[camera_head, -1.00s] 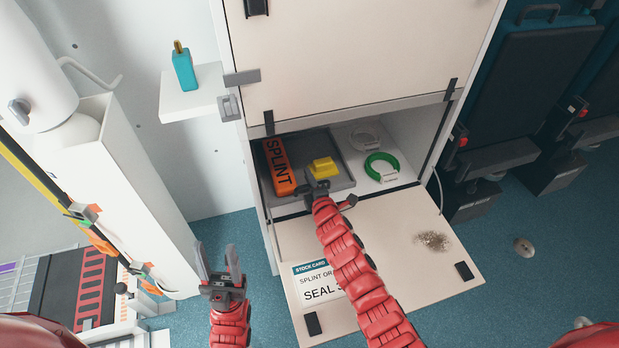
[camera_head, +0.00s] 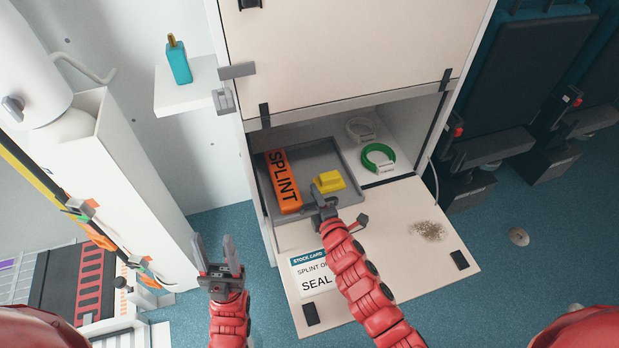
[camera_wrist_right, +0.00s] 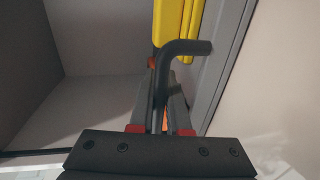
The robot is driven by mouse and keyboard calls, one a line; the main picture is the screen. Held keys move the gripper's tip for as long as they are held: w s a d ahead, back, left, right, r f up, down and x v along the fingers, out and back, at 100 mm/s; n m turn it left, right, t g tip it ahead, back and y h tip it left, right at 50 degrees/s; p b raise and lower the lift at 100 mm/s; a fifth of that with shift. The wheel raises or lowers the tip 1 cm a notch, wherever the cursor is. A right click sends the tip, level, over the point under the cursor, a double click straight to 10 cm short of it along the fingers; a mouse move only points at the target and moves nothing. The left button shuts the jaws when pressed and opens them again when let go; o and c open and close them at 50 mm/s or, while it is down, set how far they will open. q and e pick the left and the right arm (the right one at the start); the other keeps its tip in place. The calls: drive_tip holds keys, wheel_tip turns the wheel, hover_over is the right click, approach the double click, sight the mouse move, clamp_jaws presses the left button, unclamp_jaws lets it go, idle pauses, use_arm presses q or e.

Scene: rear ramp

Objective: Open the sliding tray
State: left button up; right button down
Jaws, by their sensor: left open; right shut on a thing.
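The grey sliding tray (camera_head: 347,158) sits in the lower cabinet compartment, its front part out over the lowered flap. It holds an orange splint box (camera_head: 283,180) and a yellow block (camera_head: 328,182). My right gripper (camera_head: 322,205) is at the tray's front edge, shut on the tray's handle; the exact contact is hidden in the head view. In the right wrist view a dark bent handle (camera_wrist_right: 185,48) runs between the fingers, with the yellow block (camera_wrist_right: 178,20) behind it. My left gripper (camera_head: 219,254) is open and empty, left of the flap.
The lowered flap (camera_head: 400,225) carries a stock card (camera_head: 315,275) and a speckled patch. A green ring (camera_head: 377,157) and a pale ring lie right of the tray. A teal bottle (camera_head: 178,62) stands on a white side shelf. Dark seats stand at right.

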drive_tip(key=v, duration=0.2)
drive_tip(key=f+v, duration=0.1)
drive_tip(key=v, duration=0.5)
drive_tip(key=shift+s+d+f, duration=0.15)
drive_tip(key=shift+s+f, duration=0.05)
drive_tip(key=shift+f, duration=0.15)
drive_tip(key=c, duration=1.2)
unclamp_jaws()
drive_tip(key=shift+o, duration=0.2)
drive_tip(key=p+v, duration=0.3)
drive_tip(key=v, duration=1.3)
drive_tip(key=shift+s+d+r, duration=0.15)
drive_tip(key=shift+s, duration=0.55)
